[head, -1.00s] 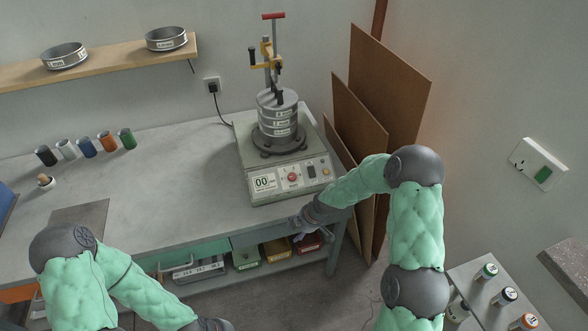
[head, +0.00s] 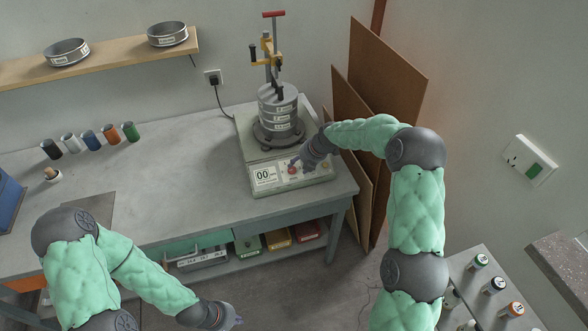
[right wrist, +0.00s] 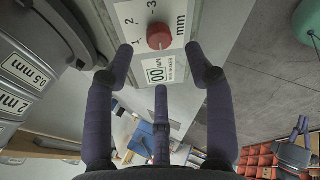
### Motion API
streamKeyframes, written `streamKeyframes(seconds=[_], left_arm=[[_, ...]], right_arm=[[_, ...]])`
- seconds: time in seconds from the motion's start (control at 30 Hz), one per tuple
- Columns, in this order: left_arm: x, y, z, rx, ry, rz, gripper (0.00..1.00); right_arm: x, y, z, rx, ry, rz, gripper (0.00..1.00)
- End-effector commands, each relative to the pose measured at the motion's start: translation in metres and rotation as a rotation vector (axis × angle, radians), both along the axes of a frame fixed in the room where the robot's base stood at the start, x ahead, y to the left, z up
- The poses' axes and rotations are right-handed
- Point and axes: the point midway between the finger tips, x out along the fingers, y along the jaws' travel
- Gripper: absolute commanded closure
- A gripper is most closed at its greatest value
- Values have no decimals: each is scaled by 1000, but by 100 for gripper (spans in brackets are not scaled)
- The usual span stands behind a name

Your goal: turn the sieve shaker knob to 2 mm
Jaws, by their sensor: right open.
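The sieve shaker (head: 252,143) stands on the bench with a stack of labelled sieves clamped on top. Its front panel has a red knob (head: 292,170), which also shows in the right wrist view (right wrist: 159,36) beside a scale marked 1, 2, 3 and mm. I cannot make out which mark the knob points to. My right gripper (head: 297,163) is at the panel, close to the knob. In the right wrist view its fingers (right wrist: 160,58) are spread and empty, with the knob ahead between the two upper fingertips, not gripped. My left gripper (head: 236,321) is low at the bottom edge, its fingers barely visible.
Several coloured cups (head: 92,140) stand at the back left of the bench. Two sieves (head: 67,55) sit on the wall shelf (head: 110,62). Brown boards (head: 385,85) lean right of the bench. The bench middle is clear.

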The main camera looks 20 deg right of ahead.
Motion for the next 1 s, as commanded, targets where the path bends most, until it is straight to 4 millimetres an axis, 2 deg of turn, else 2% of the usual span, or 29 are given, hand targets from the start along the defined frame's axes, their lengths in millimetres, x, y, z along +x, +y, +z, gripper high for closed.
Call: streamKeyframes(seconds=[0.1, 0.3, 0.5, 0.8, 0.87, 1.0], left_arm=[[0, 0, -2, 0, 0, 0, 100], [0, 0, -3, 0, 0, 0, 100], [0, 0, -4, 0, 0, 0, 100], [0, 0, -4, 0, 0, 0, 100], [0, 0, -4, 0, 0, 0, 100], [0, 0, -4, 0, 0, 0, 100]], right_arm=[[9, 7, -20, 0, 1, 0, 46], [20, 13, -42, 0, 0, -1, 46], [25, 17, -52, 0, -1, -1, 46], [26, 17, -53, 1, -1, -2, 46], [25, 17, -53, 1, -1, -2, 60], [25, 17, -53, 0, 0, -2, 99]])
